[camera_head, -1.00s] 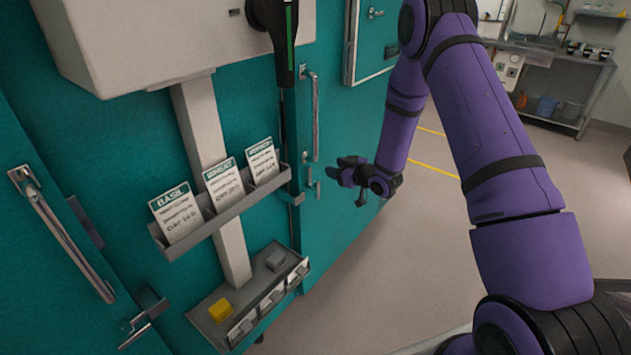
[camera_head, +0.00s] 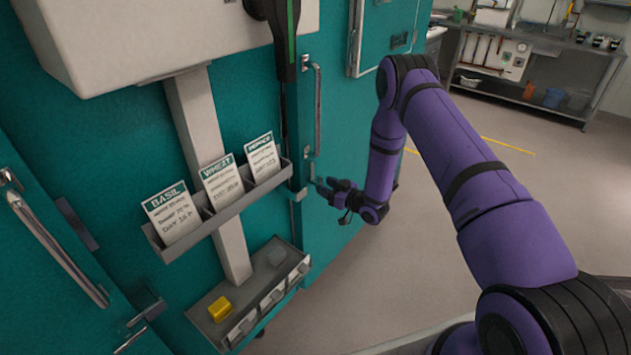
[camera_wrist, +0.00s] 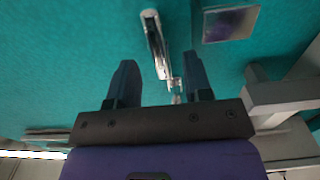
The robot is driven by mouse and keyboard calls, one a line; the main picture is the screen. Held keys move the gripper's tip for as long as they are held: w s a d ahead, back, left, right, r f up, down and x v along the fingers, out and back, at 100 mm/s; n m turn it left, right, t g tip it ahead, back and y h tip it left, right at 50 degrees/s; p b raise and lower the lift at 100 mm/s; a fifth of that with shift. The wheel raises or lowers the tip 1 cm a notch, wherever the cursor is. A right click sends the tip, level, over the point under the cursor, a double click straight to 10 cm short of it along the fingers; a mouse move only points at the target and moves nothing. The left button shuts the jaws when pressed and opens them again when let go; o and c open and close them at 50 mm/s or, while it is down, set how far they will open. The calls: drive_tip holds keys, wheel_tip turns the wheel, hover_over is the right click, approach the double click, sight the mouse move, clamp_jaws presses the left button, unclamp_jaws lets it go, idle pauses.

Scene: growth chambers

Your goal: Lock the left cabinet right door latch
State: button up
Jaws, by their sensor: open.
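My gripper (camera_head: 325,187) is open, its fingertips close to the teal door face beside a small silver latch (camera_head: 311,172). The fingers partly cover this latch in the head view. In the wrist view, my two dark fingers (camera_wrist: 160,62) stand apart with a silver metal fitting (camera_wrist: 154,35) ahead and between them; its lower end lies nearer the right finger. I cannot tell whether they touch. A long vertical door handle (camera_head: 317,110) is above the latch. Another latch (camera_head: 145,318) sits below a slanted handle (camera_head: 60,245) on the teal door at the left.
A card rack (camera_head: 215,222) with BASIL, WHEAT and a third card is on a pale post (camera_head: 195,115), above a grey tray (camera_head: 205,315) with a yellow block (camera_head: 219,309). A white box (camera_head: 150,45) overhangs them. Floor to the right is open; a bench (camera_head: 525,95) stands behind.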

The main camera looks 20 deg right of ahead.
sight(315, 181)
drive_tip(key=shift+x, duration=2.55)
clamp_jaws()
